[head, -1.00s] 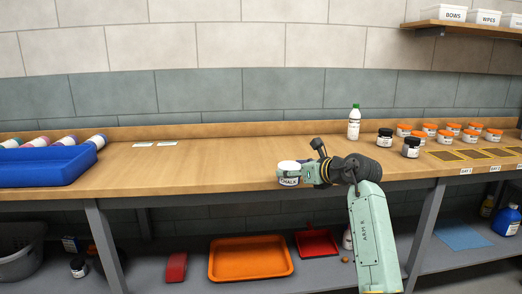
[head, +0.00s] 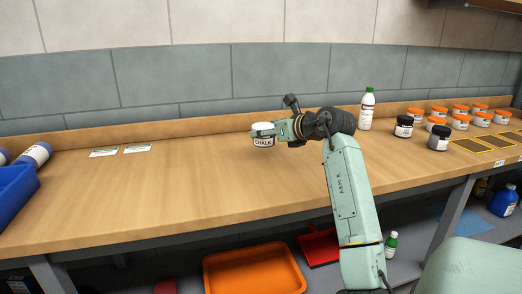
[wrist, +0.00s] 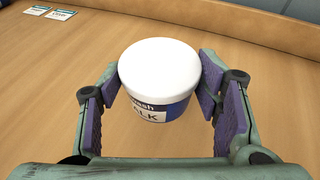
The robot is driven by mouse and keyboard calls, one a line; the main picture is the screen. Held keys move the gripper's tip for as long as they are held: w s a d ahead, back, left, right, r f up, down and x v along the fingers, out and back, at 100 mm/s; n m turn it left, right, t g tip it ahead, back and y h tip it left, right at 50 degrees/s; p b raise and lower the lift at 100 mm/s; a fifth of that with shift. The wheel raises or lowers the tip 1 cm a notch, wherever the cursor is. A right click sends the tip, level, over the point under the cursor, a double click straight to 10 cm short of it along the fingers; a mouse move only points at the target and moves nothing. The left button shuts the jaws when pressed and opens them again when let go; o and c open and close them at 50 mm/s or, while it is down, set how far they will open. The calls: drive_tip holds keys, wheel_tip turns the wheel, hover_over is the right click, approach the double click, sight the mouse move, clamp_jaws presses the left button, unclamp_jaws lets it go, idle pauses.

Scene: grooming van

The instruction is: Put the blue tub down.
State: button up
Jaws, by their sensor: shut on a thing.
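The blue tub (head: 263,142) has a white lid and a blue band with a label reading CHALK. My gripper (head: 277,131) is shut on it over the middle of the wooden bench. In the wrist view the tub (wrist: 158,85) stands upright between the two purple-padded fingers, lid up. I cannot tell whether its base touches the bench top. Two small label cards (head: 104,153) (head: 138,149) lie flat on the bench to its left; they also show at the wrist view's top left (wrist: 60,15).
A blue tray (head: 14,196) with bottles sits at the bench's left end. A white bottle with a green cap (head: 367,110), dark jars (head: 404,127) and several orange-lidded jars (head: 460,121) stand to the right. The bench between is clear. An orange tray (head: 254,268) lies below.

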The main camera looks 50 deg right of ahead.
drive_tip(key=w+a+p, duration=0.1)
drive_tip(key=w+a, duration=0.2)
drive_tip(key=w, duration=0.1)
drive_tip(key=w+a+p, duration=0.1)
drive_tip(key=w+a, duration=0.2)
drive_tip(key=w, duration=0.1)
drive_tip(key=w+a+f+p, duration=0.1)
drive_tip(key=w+a, duration=0.3)
drive_tip(key=shift+w, duration=0.1)
drive_tip(key=shift+w+f, duration=0.1)
drive_tip(key=shift+f, duration=0.05)
wheel_tip(320, 180, down, 3)
drive_tip(key=shift+r+p, duration=0.1)
drive_tip(key=shift+p, duration=0.6)
drive_tip(key=shift+f, duration=0.35)
drive_tip(key=shift+f, duration=0.25)
drive_tip(key=o, duration=1.2)
drive_tip(key=shift+r, duration=0.1)
